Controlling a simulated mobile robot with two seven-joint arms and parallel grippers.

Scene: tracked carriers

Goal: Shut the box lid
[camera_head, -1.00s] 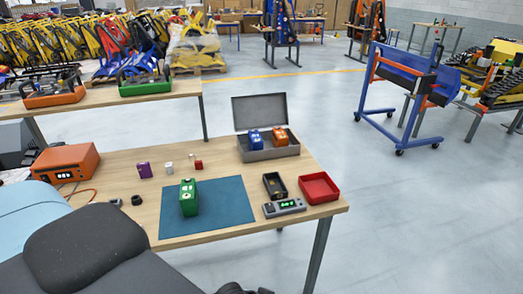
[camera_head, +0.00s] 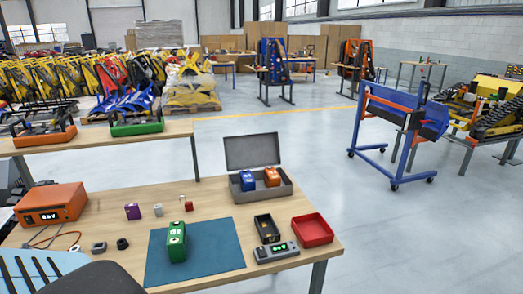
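The grey box (camera_head: 241,193) stands at the back right of the wooden table. Its lid (camera_head: 252,151) is open and stands nearly upright along the back edge. A blue block (camera_head: 248,181) and an orange block (camera_head: 272,177) sit inside the box and rise to about its rim or above. Neither of my grippers shows in the head view.
On the table (camera_head: 120,262) are a blue mat (camera_head: 215,258) with a green block (camera_head: 177,242), a red tray (camera_head: 312,230), a black tray (camera_head: 266,229), a grey device (camera_head: 276,252), an orange unit (camera_head: 51,204) and small cubes. A chair back (camera_head: 95,280) is at the lower left.

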